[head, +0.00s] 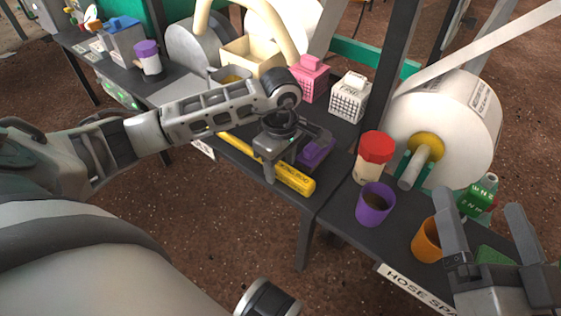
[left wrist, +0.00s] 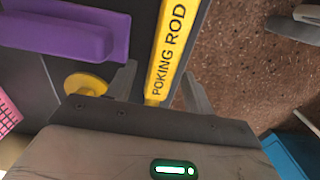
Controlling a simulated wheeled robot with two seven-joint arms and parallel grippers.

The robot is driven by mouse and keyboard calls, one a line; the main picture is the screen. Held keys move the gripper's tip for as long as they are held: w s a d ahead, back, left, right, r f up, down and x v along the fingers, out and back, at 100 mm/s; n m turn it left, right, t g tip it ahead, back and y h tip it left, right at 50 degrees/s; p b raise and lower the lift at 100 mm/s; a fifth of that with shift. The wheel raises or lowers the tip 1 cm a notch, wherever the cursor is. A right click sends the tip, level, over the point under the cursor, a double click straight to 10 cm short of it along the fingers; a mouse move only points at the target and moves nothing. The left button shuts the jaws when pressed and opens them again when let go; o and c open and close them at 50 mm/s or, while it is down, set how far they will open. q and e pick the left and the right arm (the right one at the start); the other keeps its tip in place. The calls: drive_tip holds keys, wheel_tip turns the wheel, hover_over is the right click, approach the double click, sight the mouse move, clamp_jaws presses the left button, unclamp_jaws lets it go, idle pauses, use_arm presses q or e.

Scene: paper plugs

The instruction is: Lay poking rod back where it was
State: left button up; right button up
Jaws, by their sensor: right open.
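The yellow poking rod (head: 298,181) lies along the front edge of the dark table (head: 345,120), its lettering facing up. It also shows in the left wrist view (left wrist: 172,40), running between my left gripper's fingers. My left gripper (head: 282,166) is over the rod. In the left wrist view its fingers (left wrist: 160,85) stand apart, with a gap on both sides of the rod. Part of the rod is hidden behind the gripper in the head view. My right gripper (head: 482,205) is open and empty at the lower right, by the orange cup.
A purple object (head: 318,152) lies beside the rod. Pink (head: 309,78) and white (head: 349,97) boxes stand behind. A red-lidded jar (head: 374,158), purple cup (head: 375,204), orange cup (head: 427,242) and large white roll (head: 450,120) are on the right. Open ground lies in front.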

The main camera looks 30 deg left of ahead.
use_arm(q)
drive_tip(key=shift+r, duration=0.4)
wheel_tip(320, 180, up, 5)
drive_tip(key=p, duration=0.2)
drive_tip(key=shift+r+p, duration=0.1)
drive_tip(key=shift+p, duration=0.2)
wheel_tip(320, 180, up, 10)
drive_tip(key=p, duration=0.3)
use_arm(e)
drive_tip(key=f+g, duration=0.1)
drive_tip(key=s+f+g+h, duration=0.2)
drive_tip(key=f, duration=0.1)
drive_tip(key=shift+d+m, duration=0.15)
drive_tip(key=shift+m, duration=0.15)
use_arm(q)
drive_tip(key=shift+r, duration=0.1)
use_arm(e)
drive_tip(key=shift+w, duration=0.1)
